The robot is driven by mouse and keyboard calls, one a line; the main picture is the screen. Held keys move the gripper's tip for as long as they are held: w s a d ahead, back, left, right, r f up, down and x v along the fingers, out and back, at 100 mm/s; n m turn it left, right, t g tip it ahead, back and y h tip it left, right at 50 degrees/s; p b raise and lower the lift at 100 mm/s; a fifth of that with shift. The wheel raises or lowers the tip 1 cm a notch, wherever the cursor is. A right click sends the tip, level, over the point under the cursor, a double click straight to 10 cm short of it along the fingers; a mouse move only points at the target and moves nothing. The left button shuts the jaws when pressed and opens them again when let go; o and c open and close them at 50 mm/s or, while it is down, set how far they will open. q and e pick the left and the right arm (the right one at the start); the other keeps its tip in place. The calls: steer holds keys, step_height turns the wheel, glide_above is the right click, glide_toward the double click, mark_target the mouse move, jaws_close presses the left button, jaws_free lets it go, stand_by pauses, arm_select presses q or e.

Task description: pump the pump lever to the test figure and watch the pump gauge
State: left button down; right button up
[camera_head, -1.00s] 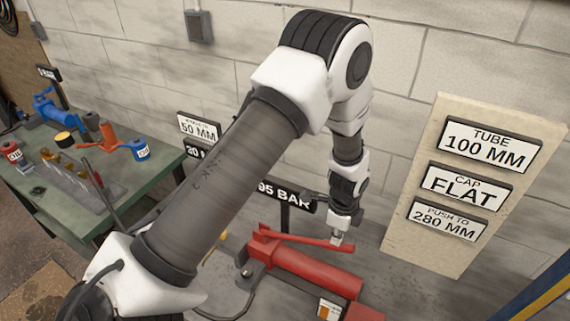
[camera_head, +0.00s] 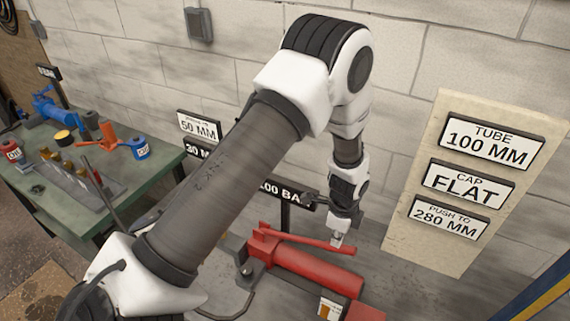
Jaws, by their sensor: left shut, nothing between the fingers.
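The red pump lever (camera_head: 305,239) lies low and nearly flat above the red pump body (camera_head: 315,270) on the floor. My left gripper (camera_head: 338,240) is shut and empty. Its fingertips are at the lever's right end; I cannot tell whether they press on it or hover just above. The pump gauge reading shows on a black-framed sign (camera_head: 285,192) behind the pump. The part that shows reads about "100 BA", with its left edge behind my left arm and its right end by my wrist. My right gripper is not in view.
A pale board (camera_head: 430,225) at right carries signs "TUBE 100 MM", "CAP FLAT" and "PUSH TO 280 MM". A green bench (camera_head: 150,165) with several tools stands at left. Smaller signs (camera_head: 199,126) stand behind my arm. A blue post (camera_head: 535,300) is at lower right.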

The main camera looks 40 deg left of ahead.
arm_select(q)
step_height(320, 180, down, 8)
steer(key=b, duration=0.4)
steer(key=shift+r, duration=0.15)
step_height(320, 180, up, 9)
steer(key=p, duration=0.6)
steer(key=shift+p, duration=0.4)
step_height(320, 180, up, 5)
steer(key=p, duration=0.4)
steer(key=shift+r, duration=0.1)
stand_by(0.8)
